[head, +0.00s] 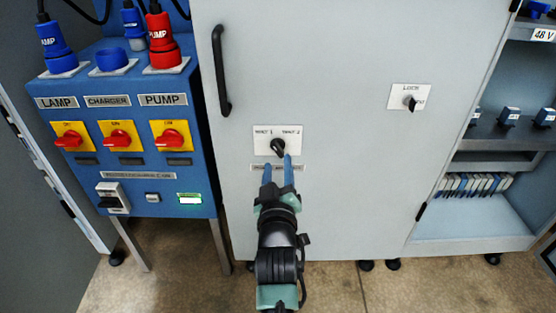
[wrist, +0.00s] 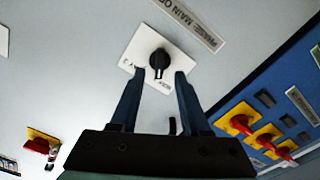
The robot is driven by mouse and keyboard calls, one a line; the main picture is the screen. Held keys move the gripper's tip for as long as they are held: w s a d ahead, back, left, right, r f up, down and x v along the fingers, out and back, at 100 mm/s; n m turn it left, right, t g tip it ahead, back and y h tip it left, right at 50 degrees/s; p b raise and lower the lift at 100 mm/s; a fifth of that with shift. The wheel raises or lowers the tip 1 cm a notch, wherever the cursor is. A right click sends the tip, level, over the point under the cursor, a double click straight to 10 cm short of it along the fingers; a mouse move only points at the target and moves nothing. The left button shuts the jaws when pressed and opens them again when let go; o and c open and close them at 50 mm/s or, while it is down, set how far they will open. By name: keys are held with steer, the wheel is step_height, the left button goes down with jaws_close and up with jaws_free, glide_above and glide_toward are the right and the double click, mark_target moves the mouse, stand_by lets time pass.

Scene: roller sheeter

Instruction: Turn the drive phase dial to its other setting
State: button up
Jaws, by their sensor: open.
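The dial is a black knob (head: 278,147) on a white plate (head: 262,133) with two setting labels, on the grey cabinet door. The label strip below it is partly hidden by my gripper. My gripper (head: 278,162) is open and empty, with its blue fingers pointing at the dial from just below it. In the wrist view, the knob (wrist: 159,61) shows between and just beyond the two fingertips (wrist: 158,74), its handle pointing toward the gripper. I see a small gap on each side of the knob; contact cannot be told.
A black door handle (head: 220,70) stands out at the upper left. A blue panel (head: 125,190) with red switches and plugs is to the left. A separate Lock key switch (head: 410,102) is on the right, beside open shelves (head: 480,215). The door around the dial is clear.

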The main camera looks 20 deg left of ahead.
mark_target(278, 152)
steer(key=shift+b+x, duration=0.7)
steer(key=shift+x, duration=1.35)
jaws_close()
